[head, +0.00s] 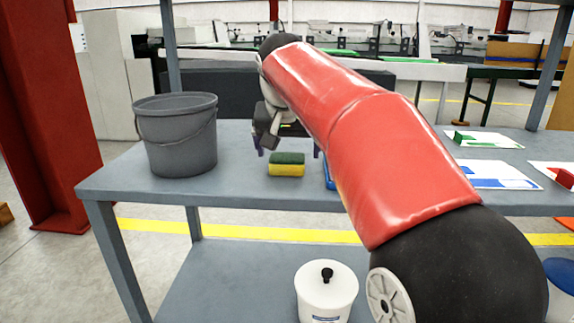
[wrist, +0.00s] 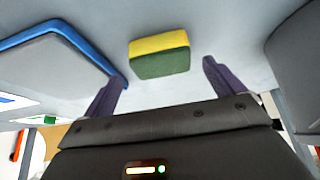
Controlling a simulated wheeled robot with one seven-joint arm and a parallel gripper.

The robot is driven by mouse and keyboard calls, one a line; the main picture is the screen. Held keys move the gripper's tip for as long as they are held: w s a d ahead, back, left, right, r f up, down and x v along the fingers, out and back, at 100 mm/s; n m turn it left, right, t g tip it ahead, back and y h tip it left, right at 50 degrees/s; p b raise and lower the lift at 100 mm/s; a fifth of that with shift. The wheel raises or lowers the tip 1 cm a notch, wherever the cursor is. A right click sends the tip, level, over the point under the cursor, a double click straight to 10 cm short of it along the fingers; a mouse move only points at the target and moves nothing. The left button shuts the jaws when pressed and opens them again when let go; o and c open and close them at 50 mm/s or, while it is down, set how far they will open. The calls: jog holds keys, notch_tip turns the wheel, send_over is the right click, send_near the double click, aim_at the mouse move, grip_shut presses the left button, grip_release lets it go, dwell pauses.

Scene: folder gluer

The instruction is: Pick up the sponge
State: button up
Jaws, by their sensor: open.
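The sponge (head: 287,165) is a small block with a green top layer and a yellow lower layer. It lies on the grey upper table, right of the bucket. It also shows in the wrist view (wrist: 159,54), ahead of the fingertips and between their lines. My gripper (head: 290,148) is open and empty, above and just behind the sponge in the head view. Its two purple fingers show in the wrist view (wrist: 160,82), apart from the sponge. My red arm hides part of the table to the right.
A grey bucket (head: 178,140) stands left of the sponge. A blue-rimmed tray (wrist: 62,60) lies close on the other side, mostly hidden by my arm in the head view. Papers with coloured blocks lie at the right. A white lidded container (head: 326,295) stands on the lower shelf.

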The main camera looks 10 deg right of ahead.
aim_at(287, 157)
jog(key=x, duration=0.3)
jog(key=shift+w+a+f, duration=0.1)
jog(key=shift+w+f, duration=0.05)
jog(key=shift+f, duration=0.15)
jog(key=c, duration=1)
